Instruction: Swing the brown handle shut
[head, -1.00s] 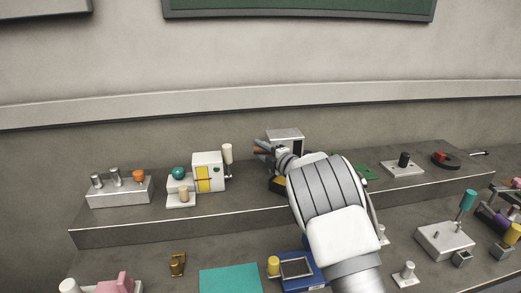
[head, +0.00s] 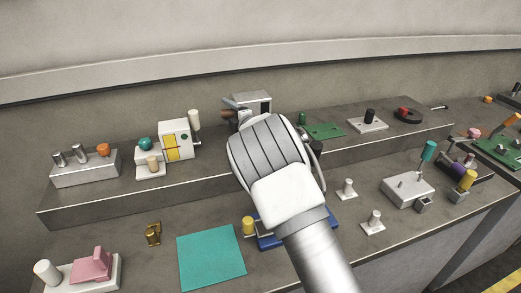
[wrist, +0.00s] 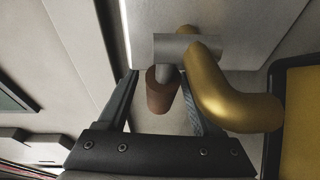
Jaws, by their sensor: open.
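The brown handle (wrist: 161,92) shows in the wrist view as a short cylinder on a grey pivot (wrist: 187,47), in front of a pale box face (wrist: 262,25). It also shows small in the head view (head: 228,114), beside the grey box fixture (head: 252,99) on the raised shelf. My gripper (wrist: 158,78) is open, with one dark finger on each side of the brown handle. I cannot tell whether either finger touches it. In the head view my arm hides most of the gripper and part of the fixture.
A thick gold bent tube (wrist: 225,92) is close to the right finger in the wrist view. On the shelf, a white and yellow fixture (head: 176,140) stands to the left and a green board (head: 324,130) to the right. A teal mat (head: 212,257) lies on the lower bench.

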